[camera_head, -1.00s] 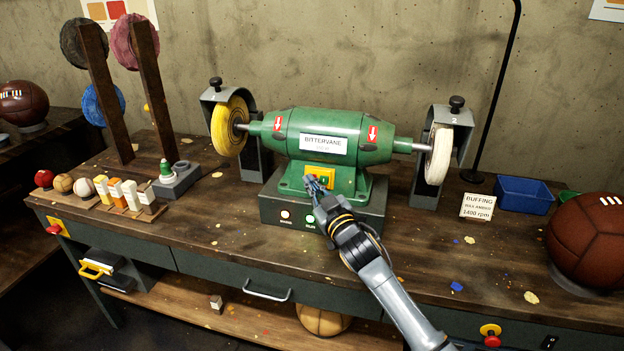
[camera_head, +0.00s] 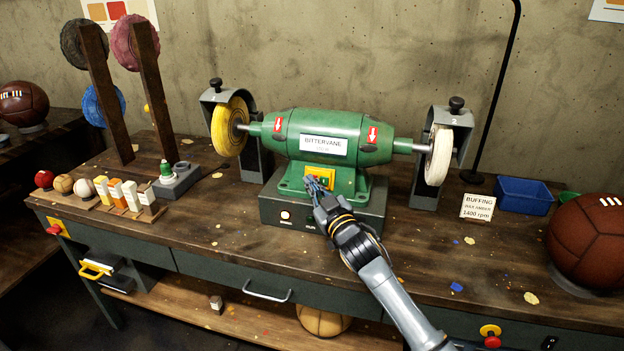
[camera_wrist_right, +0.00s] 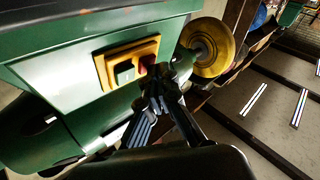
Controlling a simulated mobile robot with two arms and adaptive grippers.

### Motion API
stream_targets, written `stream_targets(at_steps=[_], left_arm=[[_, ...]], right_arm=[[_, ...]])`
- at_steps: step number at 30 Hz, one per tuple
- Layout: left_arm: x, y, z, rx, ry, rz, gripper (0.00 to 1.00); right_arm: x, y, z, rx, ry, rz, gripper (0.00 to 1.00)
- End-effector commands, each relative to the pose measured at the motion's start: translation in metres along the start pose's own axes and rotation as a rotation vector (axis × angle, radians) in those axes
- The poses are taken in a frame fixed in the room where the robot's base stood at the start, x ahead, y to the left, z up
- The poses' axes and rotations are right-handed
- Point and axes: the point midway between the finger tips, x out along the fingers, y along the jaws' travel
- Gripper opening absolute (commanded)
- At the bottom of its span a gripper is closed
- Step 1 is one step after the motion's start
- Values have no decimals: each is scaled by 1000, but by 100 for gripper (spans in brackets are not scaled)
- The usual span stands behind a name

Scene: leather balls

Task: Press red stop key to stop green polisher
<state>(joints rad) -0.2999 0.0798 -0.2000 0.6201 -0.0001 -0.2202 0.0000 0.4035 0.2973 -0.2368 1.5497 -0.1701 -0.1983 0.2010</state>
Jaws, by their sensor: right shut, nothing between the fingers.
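The green polisher (camera_head: 335,128) stands on a dark base in the middle of the bench, with a yellow wheel (camera_head: 230,127) at left and a pale wheel (camera_head: 438,155) at right. Its yellow switch plate (camera_head: 322,172) carries a green key (camera_wrist_right: 124,72) and the red stop key (camera_wrist_right: 149,62). My right gripper (camera_head: 314,186) is shut and empty, its fingertips at the plate. In the wrist view the fingertips (camera_wrist_right: 160,76) overlap the red key's lower edge; contact is hard to tell. On the base, the left lamp (camera_head: 285,215) glows and the right lamp (camera_head: 310,221) is dark. My left gripper is out of view.
A buffing sign (camera_head: 478,206), a blue bin (camera_head: 525,195) and a large brown ball (camera_head: 590,240) are at right. Small balls and coloured bars (camera_head: 130,195) stand at left. Red knobs sit on the bench front (camera_head: 491,337). The bench front-centre is mostly clear.

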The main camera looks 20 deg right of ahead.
Motion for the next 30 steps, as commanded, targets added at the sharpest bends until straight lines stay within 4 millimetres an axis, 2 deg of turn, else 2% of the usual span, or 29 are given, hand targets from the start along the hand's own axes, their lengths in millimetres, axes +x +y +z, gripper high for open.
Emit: stream_targets(at_steps=[6, 19, 30], left_arm=[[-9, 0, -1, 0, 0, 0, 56], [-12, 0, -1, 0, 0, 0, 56], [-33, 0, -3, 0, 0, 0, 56]], right_arm=[[-8, -5, -6, 0, -1, 0, 0], [-12, -9, -10, 1, 0, -1, 0], [-38, -27, -29, 2, -1, -1, 0]])
